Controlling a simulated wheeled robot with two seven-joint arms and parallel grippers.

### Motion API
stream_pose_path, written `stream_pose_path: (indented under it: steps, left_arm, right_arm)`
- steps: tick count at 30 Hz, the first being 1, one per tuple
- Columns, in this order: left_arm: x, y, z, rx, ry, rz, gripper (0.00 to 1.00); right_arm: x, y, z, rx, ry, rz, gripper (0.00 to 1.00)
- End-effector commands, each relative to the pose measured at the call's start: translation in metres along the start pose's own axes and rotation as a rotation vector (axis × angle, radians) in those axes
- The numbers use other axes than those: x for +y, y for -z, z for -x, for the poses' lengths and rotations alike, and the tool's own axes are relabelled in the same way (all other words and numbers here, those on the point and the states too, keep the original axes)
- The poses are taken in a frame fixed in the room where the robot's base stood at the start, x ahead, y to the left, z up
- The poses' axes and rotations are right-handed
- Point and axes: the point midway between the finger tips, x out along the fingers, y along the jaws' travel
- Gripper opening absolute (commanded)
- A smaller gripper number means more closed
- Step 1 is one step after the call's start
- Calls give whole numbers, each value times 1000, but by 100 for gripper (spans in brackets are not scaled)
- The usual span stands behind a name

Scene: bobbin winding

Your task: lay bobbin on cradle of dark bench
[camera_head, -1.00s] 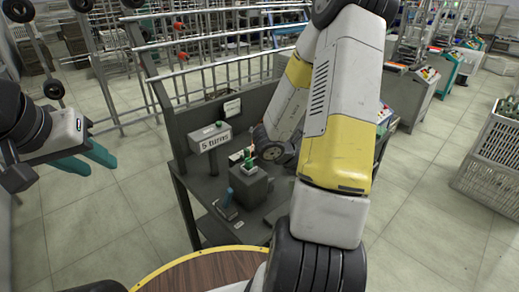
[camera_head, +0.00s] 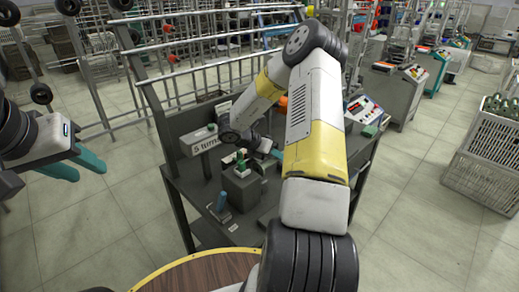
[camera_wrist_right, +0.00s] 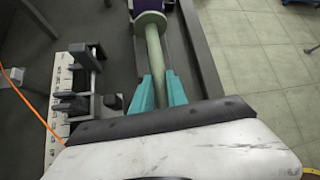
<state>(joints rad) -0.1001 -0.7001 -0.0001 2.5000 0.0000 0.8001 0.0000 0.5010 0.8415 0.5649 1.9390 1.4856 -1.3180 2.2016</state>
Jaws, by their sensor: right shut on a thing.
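In the right wrist view, my right gripper (camera_wrist_right: 160,92) is shut on the pale green shaft of the bobbin (camera_wrist_right: 154,50). A flange and a purple section show at the bobbin's far end, cut off by the top edge. The dark bench (camera_head: 181,187) stands at the centre of the head view, where my right forearm hides part of it and the bobbin. I cannot tell which fixture is the cradle; a metal bracket fixture (camera_wrist_right: 82,80) lies left of the bobbin in the wrist view. My left gripper (camera_head: 90,168) is open and empty, left of the bench.
A dark block (camera_head: 240,188) with a small green item on top and a blue-handled tool (camera_head: 221,202) stand on the bench. A lettered grey box (camera_head: 199,141) is at its left back. Metal rails (camera_head: 215,62) rise behind. A crate (camera_head: 485,160) stands right.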

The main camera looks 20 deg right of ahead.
Motion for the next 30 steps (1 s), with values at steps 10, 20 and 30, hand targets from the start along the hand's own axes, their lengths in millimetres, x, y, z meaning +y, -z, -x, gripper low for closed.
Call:
stream_pose_path:
  steps: [10,20,30]
  left_arm:
    - [0,0,0,0,0,0,36]
    - [0,0,0,0,0,0,36]
    - [0,0,0,0,0,0,36]
  right_arm:
    - [5,12,-13,-2,-1,-3,0]
    - [5,13,-14,-2,0,-3,40]
    - [5,12,-10,-2,-2,-2,40]
